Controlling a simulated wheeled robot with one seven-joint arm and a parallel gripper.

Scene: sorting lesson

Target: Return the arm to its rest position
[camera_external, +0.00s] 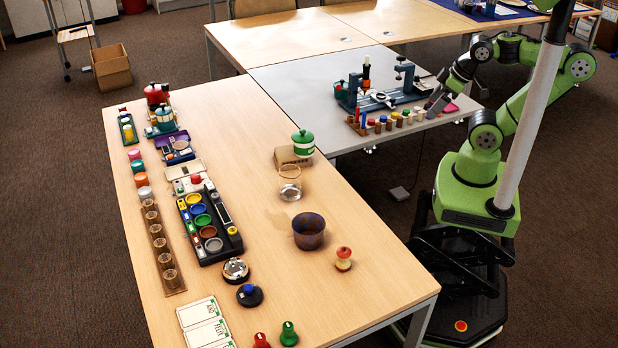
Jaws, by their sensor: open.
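My green arm rises from my base at the right, bends at an elbow and reaches left over the grey table (345,72). My gripper (432,107) is at the arm's lower left end, low over the right part of that table. It is small and partly lost against the dark parts there; the jaws look open with nothing seen between them. A pink item (450,108) lies just right of it, and I cannot tell whether they touch.
A rack of small coloured-top jars (392,122) and a dark clamp fixture (375,98) stand left of my gripper.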

